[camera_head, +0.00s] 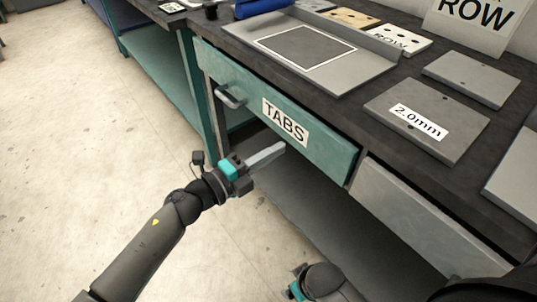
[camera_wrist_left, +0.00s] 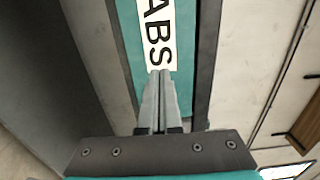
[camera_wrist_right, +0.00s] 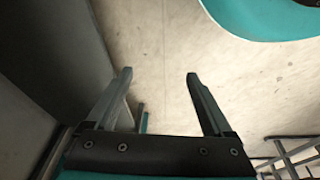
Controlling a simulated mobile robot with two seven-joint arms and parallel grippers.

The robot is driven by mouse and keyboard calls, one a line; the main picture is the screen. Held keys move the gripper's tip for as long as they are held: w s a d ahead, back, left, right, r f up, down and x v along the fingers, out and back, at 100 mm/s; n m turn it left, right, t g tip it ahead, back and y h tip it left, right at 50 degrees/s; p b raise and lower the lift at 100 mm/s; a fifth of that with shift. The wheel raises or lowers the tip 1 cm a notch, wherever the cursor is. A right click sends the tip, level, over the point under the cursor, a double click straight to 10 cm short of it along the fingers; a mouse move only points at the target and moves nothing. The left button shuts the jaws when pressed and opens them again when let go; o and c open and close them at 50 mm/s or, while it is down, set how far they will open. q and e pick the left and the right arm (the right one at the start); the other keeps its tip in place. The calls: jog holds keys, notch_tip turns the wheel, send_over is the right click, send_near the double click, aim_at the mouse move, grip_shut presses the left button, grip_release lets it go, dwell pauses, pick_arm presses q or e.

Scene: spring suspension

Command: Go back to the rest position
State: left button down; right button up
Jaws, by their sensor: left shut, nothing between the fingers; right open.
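My left gripper (camera_head: 281,147) is shut and empty, in front of the teal drawer (camera_head: 334,152) with the TABS label (camera_head: 285,122). Its closed fingers (camera_wrist_left: 160,75) also show in the left wrist view, pointing at the drawer front with the label above their tips. I cannot tell whether the tips touch the drawer. My right gripper (camera_wrist_right: 158,75) is open and empty in the right wrist view, over pale floor. In the head view only part of the right arm (camera_head: 325,283) shows at the bottom, and its fingers are not clear.
The dark workbench (camera_head: 345,99) holds a grey tray (camera_head: 375,72), a plate labelled 2.0mm (camera_head: 454,143) and other plates. A drawer handle (camera_head: 230,97) juts out at the left. A grey drawer (camera_head: 420,217) is at the right. Open floor (camera_head: 80,130) lies at the left.

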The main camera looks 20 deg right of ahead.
pick_arm(q)
jog(key=p+v, duration=0.1)
jog(key=v, duration=0.8)
jog(key=shift+p, duration=0.4)
pick_arm(e)
jog(key=shift+g, duration=0.3)
jog(key=f, duration=0.1)
jog(key=s+d+f, duration=0.1)
jog(key=f, duration=0.1)
jog(key=s+f, duration=0.1)
jog(key=shift+d+f, duration=0.2)
jog(key=shift+f, duration=0.15)
pick_arm(q)
jog(key=shift+w, duration=0.15)
